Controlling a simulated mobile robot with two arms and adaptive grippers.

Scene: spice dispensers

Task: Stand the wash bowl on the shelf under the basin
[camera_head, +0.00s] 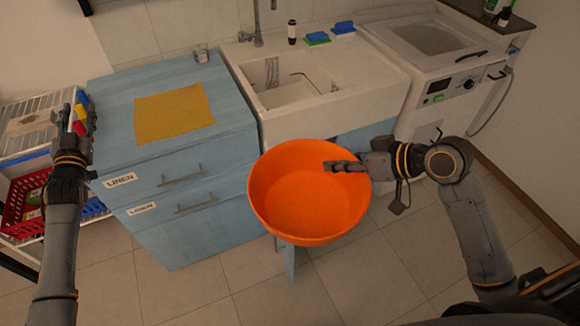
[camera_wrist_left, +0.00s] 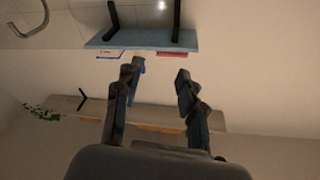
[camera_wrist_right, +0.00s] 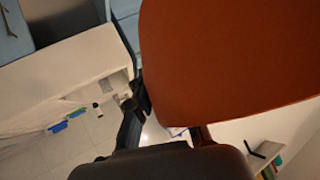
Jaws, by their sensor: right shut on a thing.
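The orange wash bowl (camera_head: 300,205) hangs in the air in front of the basin (camera_head: 285,95), its open side up and tilted towards me. My right gripper (camera_head: 345,166) is shut on the bowl's right rim. In the right wrist view the bowl's wall (camera_wrist_right: 230,60) fills much of the picture between the fingers (camera_wrist_right: 170,110). My left gripper (camera_head: 80,115) is raised at the far left, away from the bowl; in the left wrist view its fingers (camera_wrist_left: 155,85) are apart with nothing between them. The shelf under the basin is mostly hidden behind the bowl; a blue panel (camera_head: 365,140) shows there.
A blue drawer cabinet (camera_head: 125,90) with a yellow cloth (camera_head: 173,110) stands left of the basin. A white washing machine (camera_head: 450,95) stands to the right. A red basket (camera_head: 28,200) sits in a rack at far left. The tiled floor in front (camera_head: 190,295) is clear.

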